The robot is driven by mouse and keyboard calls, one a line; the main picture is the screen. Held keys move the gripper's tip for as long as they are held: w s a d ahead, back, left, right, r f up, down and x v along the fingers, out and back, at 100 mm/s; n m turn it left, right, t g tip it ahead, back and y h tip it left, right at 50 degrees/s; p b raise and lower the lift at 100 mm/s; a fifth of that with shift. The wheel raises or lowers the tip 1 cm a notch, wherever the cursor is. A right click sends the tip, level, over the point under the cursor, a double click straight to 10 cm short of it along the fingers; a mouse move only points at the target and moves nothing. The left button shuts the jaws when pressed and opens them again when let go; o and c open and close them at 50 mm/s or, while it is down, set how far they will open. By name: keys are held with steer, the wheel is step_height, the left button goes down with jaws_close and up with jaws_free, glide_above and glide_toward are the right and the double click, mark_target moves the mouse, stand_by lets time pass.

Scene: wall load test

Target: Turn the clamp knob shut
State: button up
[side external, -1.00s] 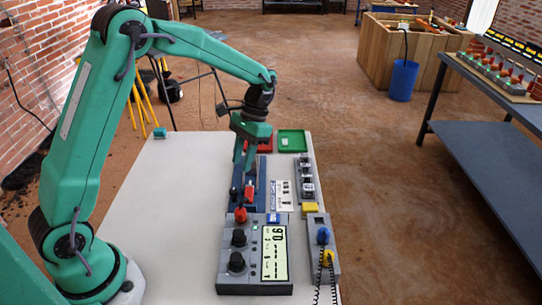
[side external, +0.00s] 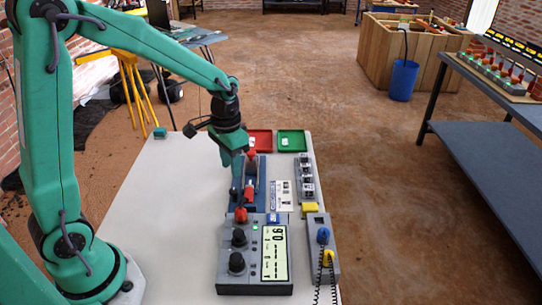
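A blue fixture (side external: 262,172) stands on the pale table, with a small red part (side external: 249,195) low at its front and another red part (side external: 252,152) higher up. I cannot tell for sure which of these is the clamp knob. A red knob (side external: 240,215) sits at the top left of the grey meter (side external: 226,274). My gripper (side external: 236,191) points down at the fixture's left side, just left of the low red part and above the meter's red knob. Contact cannot be made out. The fingers are too small to show any gap.
The meter shows 90 and has two black knobs. A grey block (side external: 314,221) with blue and yellow plugs and a coiled lead stands to its right. The table's left half (side external: 160,210) is clear.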

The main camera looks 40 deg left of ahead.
mark_target(233, 190)
steer(key=shift+f, duration=0.15)
steer(key=shift+f, duration=3.8)
jaws_close()
